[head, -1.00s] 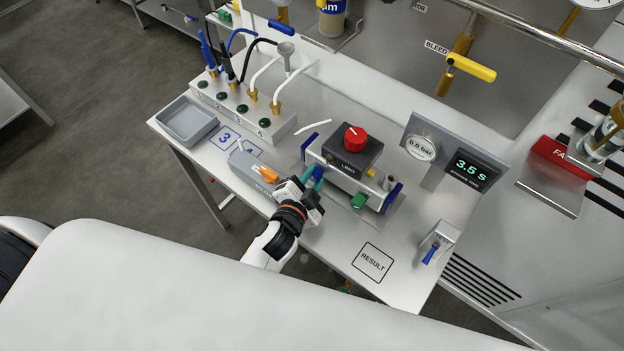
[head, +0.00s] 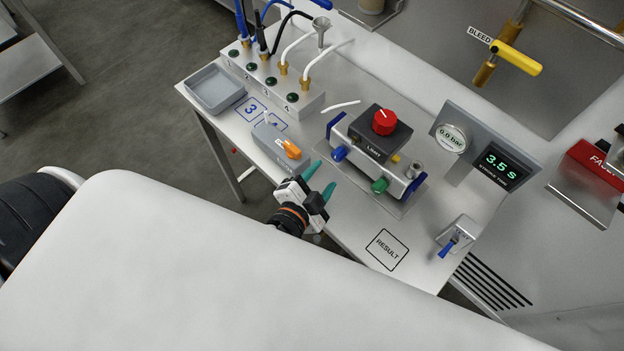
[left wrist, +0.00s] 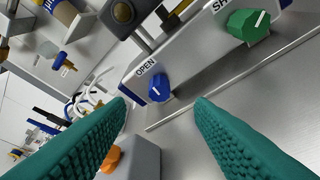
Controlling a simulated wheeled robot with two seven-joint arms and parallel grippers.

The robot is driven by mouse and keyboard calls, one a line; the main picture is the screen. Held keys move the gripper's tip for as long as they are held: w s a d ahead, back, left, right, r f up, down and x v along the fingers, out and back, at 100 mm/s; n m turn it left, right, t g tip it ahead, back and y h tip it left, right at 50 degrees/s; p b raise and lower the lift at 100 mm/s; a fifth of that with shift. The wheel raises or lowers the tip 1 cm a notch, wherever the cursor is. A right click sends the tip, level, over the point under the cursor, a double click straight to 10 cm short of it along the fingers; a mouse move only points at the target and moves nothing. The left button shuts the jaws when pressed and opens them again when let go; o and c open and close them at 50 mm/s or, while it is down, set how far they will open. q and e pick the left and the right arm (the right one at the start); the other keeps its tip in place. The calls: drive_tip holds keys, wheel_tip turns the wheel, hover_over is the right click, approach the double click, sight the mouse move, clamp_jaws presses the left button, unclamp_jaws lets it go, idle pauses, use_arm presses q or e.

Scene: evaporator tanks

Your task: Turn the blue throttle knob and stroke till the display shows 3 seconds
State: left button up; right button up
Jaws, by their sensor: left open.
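The blue throttle knob (head: 339,153) is on the front left of the valve block (head: 372,170). In the left wrist view the blue knob (left wrist: 159,88) sits below an OPEN label, with a white mark on its face. The green knob (head: 380,185) is to its right, and also shows in the left wrist view (left wrist: 248,26). The display (head: 497,167) reads 3.5 s. My left gripper (head: 321,181) is open and empty, with teal fingers apart, in front of and below the blue knob without touching it. My right gripper is not in view.
A red-topped LIMIT dial (head: 384,122) stands on the block. A grey device with an orange part (head: 278,145) is close to the left of my gripper. A blue toggle switch (head: 449,244) stands at the right. The RESULT square (head: 387,249) is bare.

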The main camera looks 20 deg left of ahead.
use_arm(q)
drive_tip(key=shift+b+v, duration=0.3)
drive_tip(key=shift+v, duration=1.85)
drive_tip(key=a+f+n+g+y, duration=0.2)
drive_tip(key=a+n+g, duration=0.3)
drive_tip(key=a, duration=0.1)
drive_tip(key=s+n+g, duration=0.3)
drive_tip(key=s+g, duration=0.3)
drive_tip(key=s, duration=0.1)
wheel_tip(320, 180, down, 28)
drive_tip(key=s+g+h, duration=0.1)
drive_tip(key=s, duration=0.2)
drive_tip(key=s+a+f, duration=0.2)
drive_tip(key=s+f, duration=0.6)
drive_tip(key=s+a+f+g+b, duration=0.1)
drive_tip(key=s+f, duration=0.6)
drive_tip(key=s, duration=0.1)
drive_tip(key=shift+a+f+m+g, duration=0.3)
drive_tip(key=shift+a+f, duration=0.05)
drive_tip(key=shift+a, duration=0.05)
